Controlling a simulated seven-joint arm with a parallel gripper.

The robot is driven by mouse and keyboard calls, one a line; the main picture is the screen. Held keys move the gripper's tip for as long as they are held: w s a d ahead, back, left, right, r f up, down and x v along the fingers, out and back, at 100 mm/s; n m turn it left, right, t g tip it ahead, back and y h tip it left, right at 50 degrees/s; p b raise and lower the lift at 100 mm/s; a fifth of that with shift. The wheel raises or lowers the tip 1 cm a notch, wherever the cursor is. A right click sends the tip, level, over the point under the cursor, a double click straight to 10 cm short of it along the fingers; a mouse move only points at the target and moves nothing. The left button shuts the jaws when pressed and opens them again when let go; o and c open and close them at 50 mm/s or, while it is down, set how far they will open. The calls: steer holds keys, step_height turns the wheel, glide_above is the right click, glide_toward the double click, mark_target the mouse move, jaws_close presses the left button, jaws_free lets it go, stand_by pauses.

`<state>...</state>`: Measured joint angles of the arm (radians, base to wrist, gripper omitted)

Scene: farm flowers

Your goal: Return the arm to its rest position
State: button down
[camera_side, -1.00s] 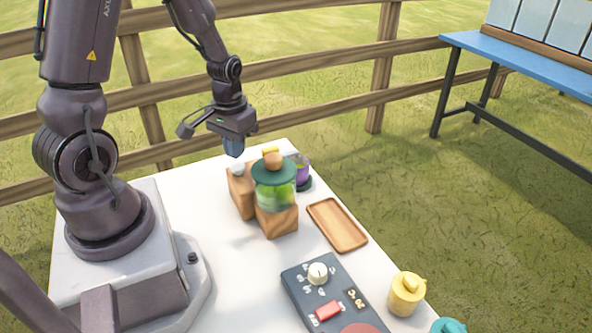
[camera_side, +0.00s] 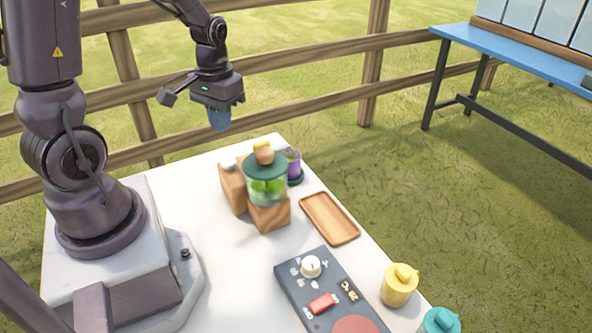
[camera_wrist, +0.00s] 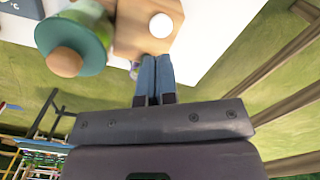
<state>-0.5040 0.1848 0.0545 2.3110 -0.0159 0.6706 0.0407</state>
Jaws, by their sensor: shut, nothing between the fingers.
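My gripper (camera_side: 219,118) hangs in the air above the far edge of the white table, fingers pointing down, apart from everything. In the wrist view its two blue fingers (camera_wrist: 154,80) are together with nothing between them. Below and to the right of it in the side view is a green-lidded jar (camera_side: 265,180) with green contents on a wooden block (camera_side: 270,217). The jar's lid (camera_wrist: 72,42) and a wooden block with a white knob (camera_wrist: 148,25) also show in the wrist view.
On the white table (camera_side: 190,190) are a purple cup (camera_side: 292,163), a wooden tray (camera_side: 329,219), a dark control panel (camera_side: 320,285), a yellow jar (camera_side: 399,287) and a teal jar (camera_side: 441,321). A wooden fence (camera_side: 300,45) runs behind. A blue bench (camera_side: 500,52) stands right.

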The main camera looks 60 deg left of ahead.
steer(key=s+d+r+m+t, duration=0.2)
steer(key=d+r+m+t, duration=0.1)
steer(key=d+r, duration=0.4)
steer(key=s+d+r+m+t, duration=0.2)
steer(key=d+r+m, duration=0.1)
steer(key=d+r, duration=0.4)
step_height(320, 180, up, 2)
steer(key=shift+d+r+t, duration=0.25)
steer(key=shift+d+t, duration=0.15)
steer(key=shift+s, duration=0.1)
stand_by(0.3)
